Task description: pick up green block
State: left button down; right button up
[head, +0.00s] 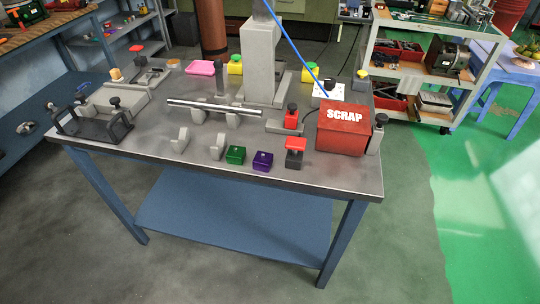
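The green block (236,155) is a small dark green cube on the grey metal tabletop, near its front edge. It stands just left of a purple block (262,161), with a small gap between them. A light grey upright piece (217,146) is close on its left. Neither of my grippers shows in the head view.
The metal table (330,177) also holds a red SCRAP box (343,128) at right, a red-topped clamp (295,152), a steel bar (213,107) on supports and a grey column (259,62). A dark fixture (93,123) is at left. The tabletop's front strip is clear.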

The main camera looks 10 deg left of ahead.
aim_at(238, 158)
jog(key=i, duration=1)
